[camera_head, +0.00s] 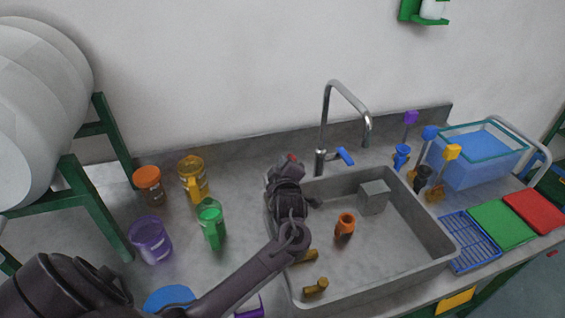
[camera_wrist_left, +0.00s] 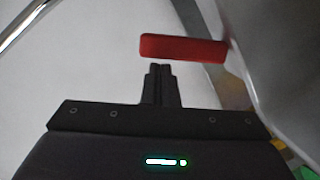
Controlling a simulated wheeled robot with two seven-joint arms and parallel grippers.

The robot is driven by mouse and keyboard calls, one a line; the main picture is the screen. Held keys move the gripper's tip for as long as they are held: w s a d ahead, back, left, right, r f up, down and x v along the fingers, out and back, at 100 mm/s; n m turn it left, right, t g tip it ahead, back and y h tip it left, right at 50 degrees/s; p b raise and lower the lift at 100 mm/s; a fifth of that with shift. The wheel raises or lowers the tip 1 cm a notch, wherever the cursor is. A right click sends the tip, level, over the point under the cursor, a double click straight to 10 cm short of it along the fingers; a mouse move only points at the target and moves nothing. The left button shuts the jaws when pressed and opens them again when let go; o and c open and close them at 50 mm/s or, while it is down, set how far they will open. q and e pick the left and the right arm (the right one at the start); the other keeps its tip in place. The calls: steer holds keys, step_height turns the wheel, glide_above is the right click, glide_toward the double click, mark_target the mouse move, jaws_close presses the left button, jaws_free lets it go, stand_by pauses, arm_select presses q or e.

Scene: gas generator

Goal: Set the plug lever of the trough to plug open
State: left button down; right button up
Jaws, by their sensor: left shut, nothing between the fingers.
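The trough (camera_head: 410,210) is a grey sink basin set in the counter, in the middle of the head view. My left gripper (camera_head: 288,168) is over its far left corner. In the left wrist view its fingers (camera_wrist_left: 160,70) are shut and empty. A red bar-shaped handle (camera_wrist_left: 183,47), which looks like the plug lever, lies just beyond the fingertips; I cannot tell if they touch. In the head view only a small red bit (camera_head: 292,157) shows by the gripper, and the arm hides the surroundings. My right gripper is not in view.
A tall faucet (camera_head: 323,130) with a blue handle (camera_head: 344,156) stands behind the trough. Inside the trough are a grey block (camera_head: 374,196), an orange cup (camera_head: 345,225) and brass-coloured pieces (camera_head: 316,287). Coloured mugs, including a green one (camera_head: 211,222), stand to the left.

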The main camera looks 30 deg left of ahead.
arm_select(q)
steer(key=shift+w+d+f+b, duration=0.15)
steer(key=shift+d+f+b, duration=0.1)
steer(key=shift+b, duration=0.25)
steer(key=shift+w+d+r, duration=0.15)
steer(key=shift+w, duration=0.1)
steer(key=shift+w+d+m, duration=0.2)
steer(key=shift+m, duration=0.2)
steer(key=shift+w+d+f, duration=0.1)
steer(key=shift+f, duration=0.2)
steer(key=shift+w, duration=0.1)
steer(key=shift+r, duration=0.1)
